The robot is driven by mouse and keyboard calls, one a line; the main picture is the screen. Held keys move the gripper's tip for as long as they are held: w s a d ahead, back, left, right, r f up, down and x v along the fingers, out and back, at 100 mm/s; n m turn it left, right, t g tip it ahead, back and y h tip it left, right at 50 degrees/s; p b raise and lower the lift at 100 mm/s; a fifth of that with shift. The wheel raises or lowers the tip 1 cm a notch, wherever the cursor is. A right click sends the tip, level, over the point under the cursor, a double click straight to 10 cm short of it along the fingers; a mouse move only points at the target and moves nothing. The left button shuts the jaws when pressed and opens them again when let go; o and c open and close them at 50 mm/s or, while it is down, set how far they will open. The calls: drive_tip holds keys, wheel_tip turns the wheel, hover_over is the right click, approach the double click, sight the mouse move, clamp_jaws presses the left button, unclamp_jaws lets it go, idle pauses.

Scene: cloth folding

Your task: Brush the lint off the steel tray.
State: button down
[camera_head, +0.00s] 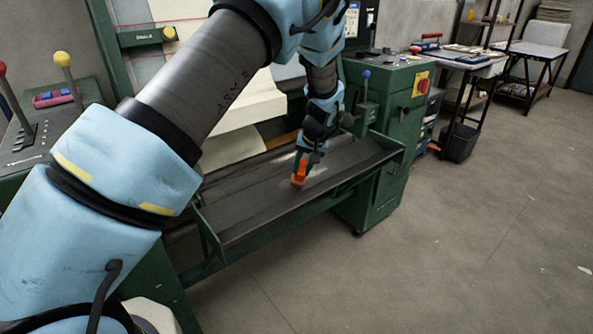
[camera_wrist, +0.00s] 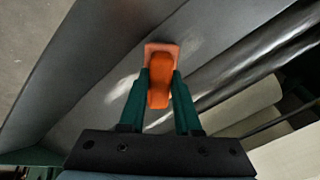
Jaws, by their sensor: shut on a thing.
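My gripper (camera_head: 303,166) is over the steel tray (camera_head: 250,215), the long dark trough on the front of the green machine. In the wrist view my gripper (camera_wrist: 160,92) has its two green fingers shut on the orange handle of a brush (camera_wrist: 160,80). The brush also shows in the head view (camera_head: 299,178), low at the tray's surface; I cannot tell whether it touches. The tray fills much of the wrist view (camera_wrist: 100,60). Pale whitish streaks (camera_wrist: 125,88) lie on it beside the brush; I cannot tell whether they are lint or shine.
Cream cloth (camera_head: 255,105) lies on the machine behind the tray and shows in the wrist view (camera_wrist: 245,105). A green control cabinet (camera_head: 385,120) with a red button stands at the tray's right end. Levers (camera_head: 62,60) rise at the left. The floor (camera_head: 450,240) in front is clear.

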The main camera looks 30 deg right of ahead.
drive_tip(key=shift+w+d+b, duration=0.2)
drive_tip(key=shift+w+d, duration=0.2)
drive_tip(key=shift+d, duration=1.6)
drive_tip(key=shift+w+d+b, duration=0.2)
drive_tip(key=shift+w+d, duration=0.2)
drive_tip(key=shift+d, duration=1.55)
drive_tip(key=shift+w+d+b, duration=0.2)
drive_tip(key=shift+w+d, duration=0.2)
drive_tip(key=shift+d, duration=1.6)
drive_tip(key=shift+s+a+r, duration=0.1)
drive_tip(key=shift+s+a, duration=0.1)
drive_tip(key=shift+a, duration=0.65)
drive_tip(key=shift+s+a, duration=0.2)
drive_tip(key=shift+a, duration=0.65)
drive_tip(key=shift+s+a+f, duration=0.1)
drive_tip(key=shift+s+a, duration=0.15)
drive_tip(key=shift+a, duration=1.1)
drive_tip(key=shift+s+a+f, duration=0.1)
drive_tip(key=shift+s+a, duration=0.1)
drive_tip(key=shift+a, duration=1.1)
drive_tip(key=shift+s+a, duration=0.25)
drive_tip(key=shift+a, duration=1.1)
drive_tip(key=shift+s+a+r, duration=0.1)
drive_tip(key=shift+s+a, duration=0.15)
drive_tip(key=shift+a, duration=0.9)
drive_tip(key=shift+s+a, duration=0.25)
drive_tip(key=shift+a, duration=0.95)
drive_tip(key=shift+s+a+r, duration=0.1)
drive_tip(key=shift+s+a, duration=0.15)
drive_tip(key=shift+a, duration=0.9)
